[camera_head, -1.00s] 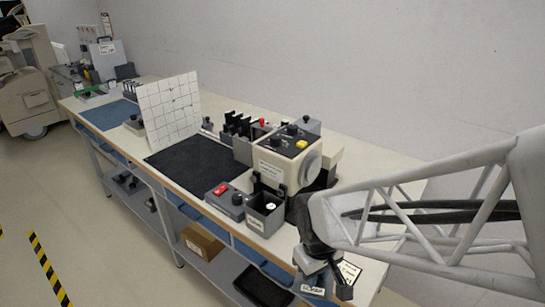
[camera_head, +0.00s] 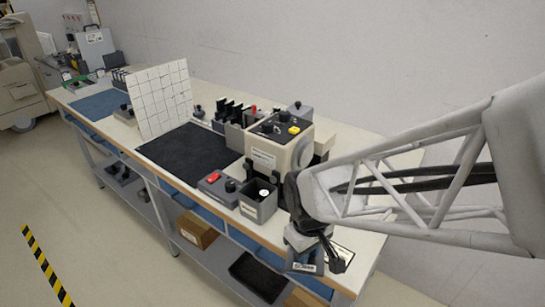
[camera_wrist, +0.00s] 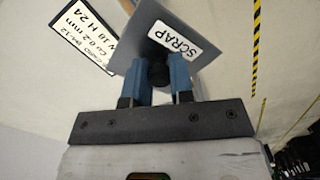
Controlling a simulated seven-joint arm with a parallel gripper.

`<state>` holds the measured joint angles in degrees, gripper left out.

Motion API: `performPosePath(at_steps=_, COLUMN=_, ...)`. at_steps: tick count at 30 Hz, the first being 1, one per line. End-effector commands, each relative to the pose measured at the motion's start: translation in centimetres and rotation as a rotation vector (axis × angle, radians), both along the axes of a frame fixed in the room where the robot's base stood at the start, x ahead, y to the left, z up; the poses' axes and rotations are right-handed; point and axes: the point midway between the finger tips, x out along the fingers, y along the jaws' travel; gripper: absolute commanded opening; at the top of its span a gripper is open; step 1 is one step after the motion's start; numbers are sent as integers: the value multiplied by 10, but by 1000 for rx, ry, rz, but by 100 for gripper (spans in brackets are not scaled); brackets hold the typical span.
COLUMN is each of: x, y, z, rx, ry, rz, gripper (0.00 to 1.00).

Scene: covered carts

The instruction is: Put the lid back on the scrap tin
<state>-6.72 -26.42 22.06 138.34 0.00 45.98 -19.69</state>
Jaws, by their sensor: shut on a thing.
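My gripper (camera_head: 316,240) is over the near right end of the workbench. In the wrist view its blue fingers (camera_wrist: 158,74) are shut on the black knob of a grey square plate, which looks like the lid (camera_wrist: 135,52), with a white SCRAP label on it. In the head view the grey lid (camera_head: 303,257) shows partly below my gripper, its label facing forward. A small open grey box (camera_head: 246,207), which looks like the scrap tin, stands left of my gripper, apart from it. A pale round thing shows inside; the label on its front is too small to read.
A beige machine (camera_head: 268,152) with knobs stands behind the box. A grey control box (camera_head: 212,188) with a red button is left of it. A white printed card (camera_wrist: 75,30) lies near the lid. The black mat (camera_head: 185,152) is clear.

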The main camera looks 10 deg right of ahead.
Motion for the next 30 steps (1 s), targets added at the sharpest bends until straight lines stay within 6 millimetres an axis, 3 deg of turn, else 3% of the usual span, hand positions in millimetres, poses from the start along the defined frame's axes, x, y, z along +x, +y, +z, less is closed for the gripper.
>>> performPosePath(at_steps=8, x=50, y=16, z=25, rx=0, ry=0, rz=234, gripper=0)
performPosePath(at_steps=24, x=173, y=66, z=84, rx=-1, ry=0, rz=865, gripper=0)
performPosePath(at_steps=30, x=203, y=80, z=98, rx=0, ry=0, rz=1029, gripper=0)
